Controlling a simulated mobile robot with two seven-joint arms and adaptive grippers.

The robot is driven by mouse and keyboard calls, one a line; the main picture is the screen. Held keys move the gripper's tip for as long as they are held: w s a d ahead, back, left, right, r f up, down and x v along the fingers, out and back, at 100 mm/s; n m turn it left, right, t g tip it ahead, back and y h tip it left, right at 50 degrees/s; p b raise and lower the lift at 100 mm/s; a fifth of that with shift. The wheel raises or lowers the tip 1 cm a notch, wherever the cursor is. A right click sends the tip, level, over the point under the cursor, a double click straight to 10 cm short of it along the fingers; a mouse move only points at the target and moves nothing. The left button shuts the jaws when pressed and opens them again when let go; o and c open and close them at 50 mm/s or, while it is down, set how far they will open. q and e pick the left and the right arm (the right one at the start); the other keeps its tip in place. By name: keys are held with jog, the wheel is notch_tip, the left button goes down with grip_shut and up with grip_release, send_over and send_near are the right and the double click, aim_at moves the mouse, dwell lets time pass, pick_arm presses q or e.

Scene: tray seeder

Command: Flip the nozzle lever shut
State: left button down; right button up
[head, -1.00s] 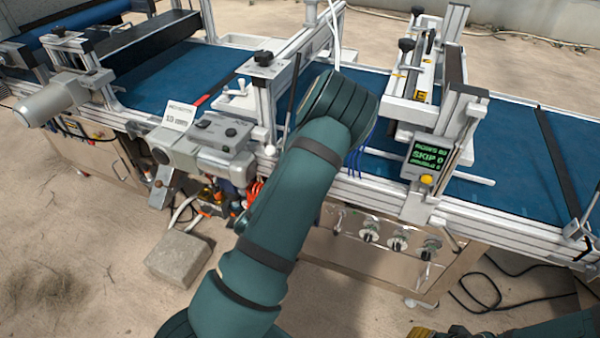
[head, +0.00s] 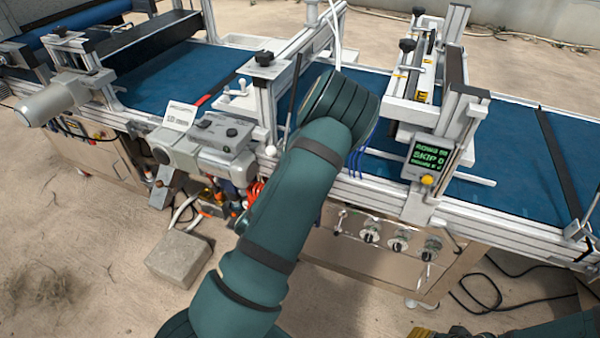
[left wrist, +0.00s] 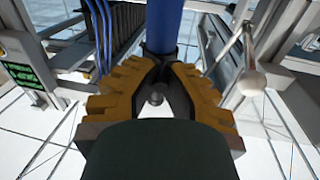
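A lever with a pale ball knob (head: 270,150) hangs at the front of the machine, just left of my left forearm in the head view. I take it to be the nozzle lever. In the left wrist view the ball knob (left wrist: 250,83) is at the right, on a thin rod, apart from my fingers. My left gripper (left wrist: 160,62) shows yellow-brown stepped fingers whose dark tips come together, with nothing seen held. In the head view my own arm hides this gripper. Only a yellow bit of my right gripper (head: 425,332) shows at the bottom edge.
A green-lit display box (head: 428,157) stands right of the arm, and blue tubes (head: 362,150) hang beside the wrist. A grey motor unit (head: 205,145) is at the left. Knobs (head: 398,243) line the front panel. A concrete block (head: 178,257) lies on the ground.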

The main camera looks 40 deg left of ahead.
pick_arm(q)
jog(key=c, duration=1)
grip_release()
jog(key=shift+r, duration=0.1)
jog(key=shift+r, duration=4.95)
